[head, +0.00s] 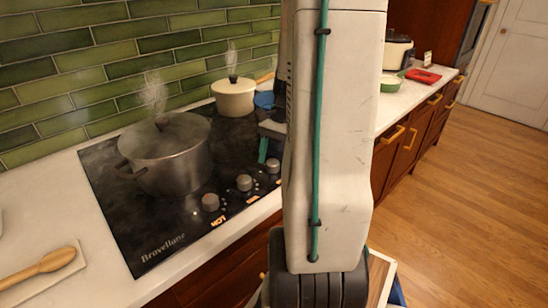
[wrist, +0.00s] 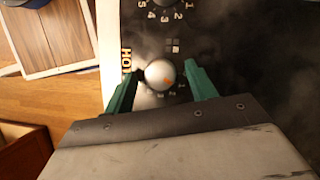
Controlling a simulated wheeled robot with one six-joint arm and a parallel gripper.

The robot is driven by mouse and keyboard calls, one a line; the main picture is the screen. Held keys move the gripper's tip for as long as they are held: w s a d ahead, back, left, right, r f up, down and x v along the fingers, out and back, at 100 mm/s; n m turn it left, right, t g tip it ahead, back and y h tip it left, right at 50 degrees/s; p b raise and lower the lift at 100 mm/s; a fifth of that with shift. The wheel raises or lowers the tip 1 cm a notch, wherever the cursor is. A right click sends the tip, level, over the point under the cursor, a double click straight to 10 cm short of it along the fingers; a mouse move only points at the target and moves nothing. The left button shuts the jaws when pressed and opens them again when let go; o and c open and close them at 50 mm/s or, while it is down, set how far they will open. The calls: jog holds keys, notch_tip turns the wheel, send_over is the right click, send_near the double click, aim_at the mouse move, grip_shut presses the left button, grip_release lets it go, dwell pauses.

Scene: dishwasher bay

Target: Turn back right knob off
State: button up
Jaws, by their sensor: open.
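The black cooktop (head: 125,215) carries a row of grey knobs along its front edge: a near knob (head: 210,202), a middle knob (head: 244,182) and a further knob (head: 272,165) beside my arm. Anything further right on the cooktop is hidden by my arm. In the wrist view, my gripper (wrist: 164,69) is open, with one green finger on each side of a round pale knob (wrist: 158,73) with an orange mark. I cannot tell whether the fingers touch it. Lit "HOT" letters (wrist: 126,62) show beside this knob. Another knob (wrist: 168,3) is at the top edge.
A large steaming pot (head: 168,155) stands at the cooktop's front left. A cream pot (head: 233,97) steams at the back. A wooden spoon (head: 40,265) lies at left. A rice cooker (head: 397,52), green bowl (head: 390,84) and red object (head: 422,76) are on the right counter.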

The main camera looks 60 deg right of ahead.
jog(key=c, duration=1)
jog(key=shift+w+n+g, duration=0.1)
jog(key=shift+n+g, duration=0.45)
jog(key=shift+n, duration=0.9)
jog(key=shift+w+n+g, duration=0.1)
jog(key=shift+n+g, duration=0.45)
jog(key=shift+n, duration=0.9)
jog(key=shift+h, duration=0.4)
jog(key=o, duration=1)
jog(key=v, duration=0.7)
jog(key=shift+d+r, duration=0.2)
jog(key=shift+r, duration=0.15)
